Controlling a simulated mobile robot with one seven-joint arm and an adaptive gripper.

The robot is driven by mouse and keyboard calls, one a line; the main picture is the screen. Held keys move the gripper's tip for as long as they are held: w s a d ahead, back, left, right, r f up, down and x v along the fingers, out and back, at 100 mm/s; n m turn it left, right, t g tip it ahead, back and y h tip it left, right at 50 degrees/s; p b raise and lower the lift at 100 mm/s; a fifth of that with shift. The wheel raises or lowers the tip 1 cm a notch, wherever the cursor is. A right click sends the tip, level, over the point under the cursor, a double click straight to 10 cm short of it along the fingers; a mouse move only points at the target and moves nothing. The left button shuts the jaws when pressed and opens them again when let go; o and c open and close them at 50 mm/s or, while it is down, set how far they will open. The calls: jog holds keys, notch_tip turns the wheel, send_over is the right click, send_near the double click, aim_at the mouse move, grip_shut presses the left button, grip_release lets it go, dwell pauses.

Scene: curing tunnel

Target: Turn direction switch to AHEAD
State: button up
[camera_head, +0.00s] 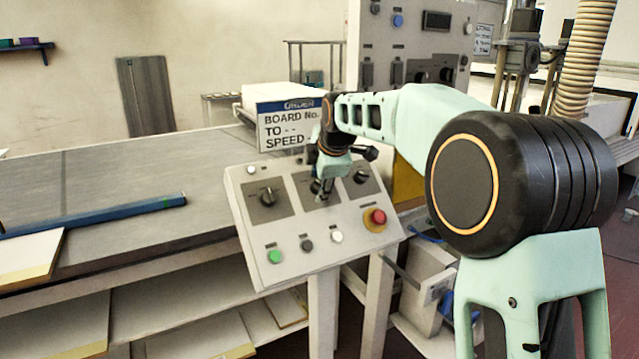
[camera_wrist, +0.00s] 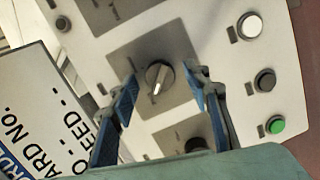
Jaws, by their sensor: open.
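The sloped control panel (camera_head: 300,268) carries three dark rotary switches on grey plates. Their labels are too small to read, so I cannot tell which is the direction switch. The left switch (camera_head: 267,197) and right switch (camera_head: 360,177) show clearly in the head view. The middle switch is mostly hidden there by my gripper (camera_head: 322,188). In the wrist view, the middle switch (camera_wrist: 158,77) has a pale pointer mark and lies between the two blue-padded fingers of my open gripper (camera_wrist: 161,80). A gap shows on both sides of its knob.
The panel also has a green button (camera_head: 274,257), a dark button (camera_head: 307,245), a white button (camera_head: 337,237) and a red mushroom button (camera_head: 377,217). A board-number sign (camera_head: 285,125) stands behind it. A conveyor table (camera_head: 120,190) extends left, with a blue bar (camera_head: 110,213).

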jog(key=shift+c, duration=0.2)
jog(key=c, duration=1.1)
jog(key=shift+r+m+p, duration=0.15)
jog(key=shift+m+p, duration=0.25)
jog(key=shift+p, duration=0.1)
jog(key=shift+r+m+g+p, duration=0.1)
jog(key=shift+m+g+p, duration=0.3)
jog(key=shift+m+p, duration=0.6)
jog(key=m+p, duration=0.3)
jog(key=m, duration=0.2)
jog(key=shift+w+d+g+y+p, duration=0.1)
jog(key=shift+w+g+y+p, duration=0.05)
jog(key=shift+g+y+p, duration=0.2)
jog(key=m+p, duration=0.2)
jog(key=m, duration=0.2)
jog(key=shift+w+d+g+y, duration=0.1)
jog(key=shift+g+y, duration=0.25)
jog(key=m, duration=0.4)
jog(key=shift+m+y+p, duration=0.35)
jog(key=shift+m+y, duration=0.05)
